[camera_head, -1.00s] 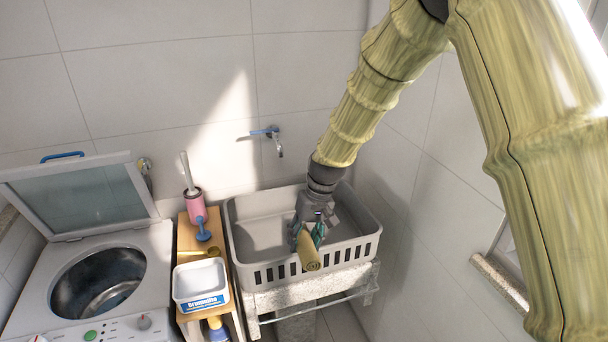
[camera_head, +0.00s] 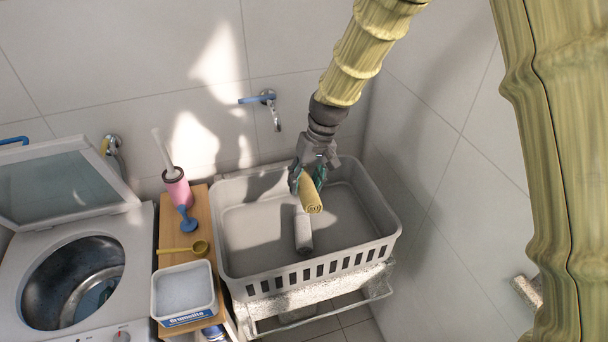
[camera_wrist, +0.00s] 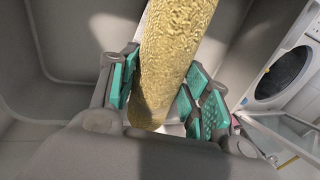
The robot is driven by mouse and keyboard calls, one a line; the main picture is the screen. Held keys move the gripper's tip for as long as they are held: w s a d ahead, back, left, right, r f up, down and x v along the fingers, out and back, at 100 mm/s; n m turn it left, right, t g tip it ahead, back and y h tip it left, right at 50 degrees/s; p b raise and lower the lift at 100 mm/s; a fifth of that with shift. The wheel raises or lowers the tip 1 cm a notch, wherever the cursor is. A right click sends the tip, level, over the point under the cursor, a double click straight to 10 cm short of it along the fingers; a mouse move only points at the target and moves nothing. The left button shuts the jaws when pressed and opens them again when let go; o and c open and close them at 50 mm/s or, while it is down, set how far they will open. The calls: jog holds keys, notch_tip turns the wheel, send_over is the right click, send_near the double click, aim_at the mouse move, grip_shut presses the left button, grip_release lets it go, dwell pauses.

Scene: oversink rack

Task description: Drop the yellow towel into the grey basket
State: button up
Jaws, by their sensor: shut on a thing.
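The yellow towel (camera_head: 313,197) is a rolled cylinder held in my gripper (camera_head: 308,182). In the wrist view the towel (camera_wrist: 168,55) runs between the green finger pads of my gripper (camera_wrist: 165,95), which is shut on it. The grey basket (camera_head: 238,262) is a wide rectangular tub with slots along its rim. My gripper and the towel are over the basket's interior. A grey-white roll (camera_head: 303,230) lies inside the basket, below the towel in the picture. How high the towel is above the basket floor is hard to tell.
The basket rests on a stone sink with a front rail (camera_head: 340,312). A wooden stand (camera_head: 199,220) to the left bears a white box of powder (camera_head: 183,288), a yellow scoop (camera_head: 190,250) and a pink brush holder (camera_head: 177,188). An open washer (camera_head: 75,280) stands farther left. A tap (camera_head: 268,100) is on the wall.

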aim_at(311, 179)
jog(key=shift+s+d+f+b, duration=0.1)
jog(key=shift+s+f+b, duration=0.55)
jog(key=shift+s, duration=0.2)
jog(key=f, duration=0.1)
jog(key=w+f+b, duration=0.2)
jog(key=f, duration=0.1)
jog(key=shift+w+f, duration=0.1)
jog(key=shift+s+r, duration=0.35)
jog(key=shift+s, duration=0.3)
jog(key=shift+w+f, duration=0.1)
jog(key=o, duration=1.1)
jog(key=shift+w+f, duration=0.2)
jog(key=shift+w, duration=0.1)
jog(key=shift+s+r, duration=0.2)
jog(key=shift+s, duration=0.05)
jog(key=shift+w+r, duration=0.1)
jog(key=shift+w, duration=0.1)
jog(key=v, duration=1.1)
jog(key=shift+s+r, duration=0.25)
jog(key=shift+r, duration=0.15)
